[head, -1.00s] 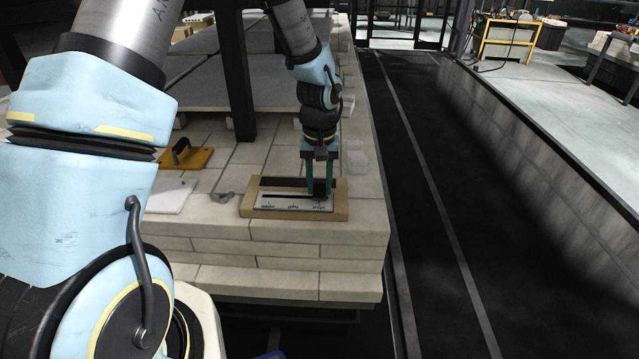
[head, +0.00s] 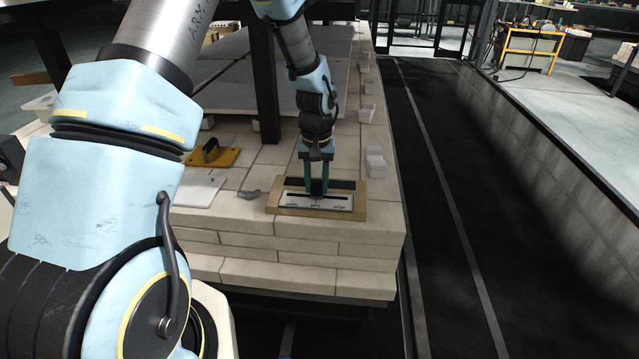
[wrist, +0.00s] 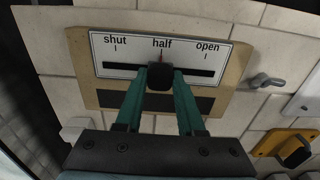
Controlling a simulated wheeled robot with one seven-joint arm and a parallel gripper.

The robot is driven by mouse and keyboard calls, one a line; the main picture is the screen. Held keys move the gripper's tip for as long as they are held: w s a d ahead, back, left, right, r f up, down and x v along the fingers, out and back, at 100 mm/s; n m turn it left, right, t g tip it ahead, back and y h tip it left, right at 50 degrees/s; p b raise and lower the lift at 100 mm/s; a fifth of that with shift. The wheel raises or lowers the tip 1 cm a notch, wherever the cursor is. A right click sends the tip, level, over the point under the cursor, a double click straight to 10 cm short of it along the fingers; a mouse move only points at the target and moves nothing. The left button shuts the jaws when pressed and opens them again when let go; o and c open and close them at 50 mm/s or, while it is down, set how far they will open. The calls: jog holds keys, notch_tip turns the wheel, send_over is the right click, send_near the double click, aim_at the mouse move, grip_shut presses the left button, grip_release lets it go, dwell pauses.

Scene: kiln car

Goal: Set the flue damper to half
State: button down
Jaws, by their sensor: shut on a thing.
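The flue damper is a tan frame (head: 361,205) with a white label plate (wrist: 115,48) and a dark slot, on the brick car deck. The plate reads shut, half, open from left to right in the wrist view; it is upside down in the head view. The black damper knob (wrist: 160,78) sits in the slot below the word half. A small red mark (wrist: 162,58) above the knob lines up with the half tick, as near as I can see. My gripper (head: 317,190) is shut on the knob, a teal finger on each side.
A grey metal piece (head: 250,194) lies beside the frame. A white slab (head: 197,191) and a yellow-orange float with a dark handle (head: 213,157) lie further left. A dark post (head: 265,90) stands behind. Pale blocks (head: 375,160) line the right edge.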

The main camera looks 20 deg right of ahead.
jog(key=c, duration=0.5)
grip_release()
jog(key=shift+d, duration=0.1)
